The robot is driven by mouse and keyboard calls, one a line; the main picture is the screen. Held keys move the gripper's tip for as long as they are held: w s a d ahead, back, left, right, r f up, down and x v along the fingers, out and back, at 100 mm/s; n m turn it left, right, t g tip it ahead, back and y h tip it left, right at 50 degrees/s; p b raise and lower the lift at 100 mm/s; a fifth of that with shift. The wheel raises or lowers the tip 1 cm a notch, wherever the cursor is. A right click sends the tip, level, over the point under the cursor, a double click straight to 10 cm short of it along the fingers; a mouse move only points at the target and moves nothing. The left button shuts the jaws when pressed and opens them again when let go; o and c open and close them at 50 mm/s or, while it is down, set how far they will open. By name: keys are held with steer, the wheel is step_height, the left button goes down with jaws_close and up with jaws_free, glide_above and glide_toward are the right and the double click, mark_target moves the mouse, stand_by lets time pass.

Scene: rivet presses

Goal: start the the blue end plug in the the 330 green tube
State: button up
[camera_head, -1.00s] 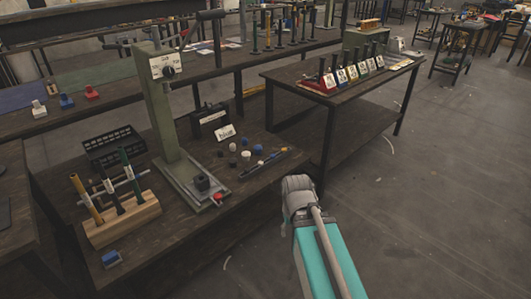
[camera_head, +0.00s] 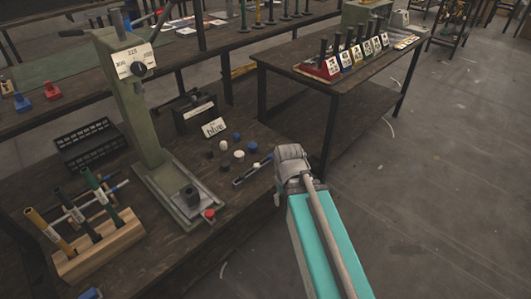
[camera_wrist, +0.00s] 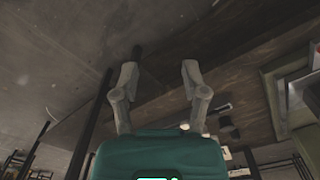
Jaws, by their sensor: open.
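A green tube (camera_head: 100,187) leans in a wooden rack (camera_head: 99,250) at the lower left of the head view, beside a black tube and an orange-yellow tube. Its label is too small to read. Two blue plugs lie on the bench: a far one (camera_head: 237,136) and a near one (camera_head: 254,149), among black and white ones, by a card (camera_head: 213,128) reading "blue". My gripper (camera_wrist: 160,68) is open and empty in the wrist view, its fingers apart. In the head view its fingers do not show clearly.
A green press (camera_head: 140,110) with a black fixture on its base (camera_head: 180,195) stands between the rack and plugs. A black crate (camera_head: 91,144) is behind the rack. A second table (camera_head: 330,85) with tubes in coloured holders stands at the back right. The floor at right is clear.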

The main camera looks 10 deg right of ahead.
steer(key=shift+w+d, duration=0.15)
steer(key=shift+w, duration=0.2)
steer(key=o, duration=0.3)
steer(key=shift+w, duration=0.15)
step_height(320, 180, up, 6)
steer(key=m+p, duration=0.6)
steer(key=m, duration=0.5)
glide_above(270, 155)
steer(key=shift+w+r, duration=0.1)
steer(key=shift+r, duration=0.05)
step_height(270, 155, down, 9)
steer(key=b, duration=0.8)
steer(key=shift+r, duration=0.15)
steer(key=shift+b, duration=0.3)
steer(key=shift+f+b, duration=2.55)
steer(key=shift+f, duration=0.05)
